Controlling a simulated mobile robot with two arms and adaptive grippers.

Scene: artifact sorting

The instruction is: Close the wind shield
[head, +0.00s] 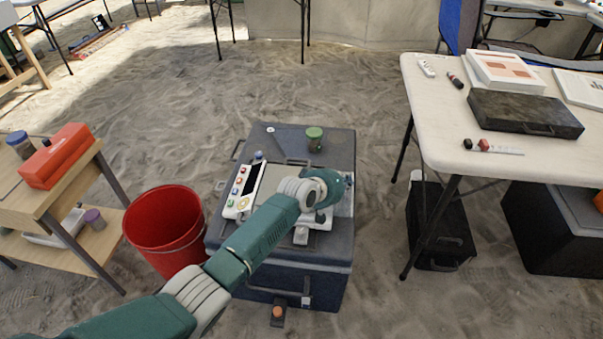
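A white device with coloured buttons (241,193), which looks like a scale, sits on top of a dark grey case (270,138). My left arm reaches across it from the lower left and covers much of it. My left gripper (339,188) is at the right side of the device, close over the case top. Its fingers are mostly hidden by my wrist, so I cannot tell whether they are open or touch anything. I cannot make out the wind shield clearly behind my arm. My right gripper is not in view.
A green-lidded jar (314,139) stands on the case behind the device. A red bucket (165,222) stands left of the case, beside a wooden table with a red box (56,155). A white table (433,118) is at right. Sandy floor behind the case is clear.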

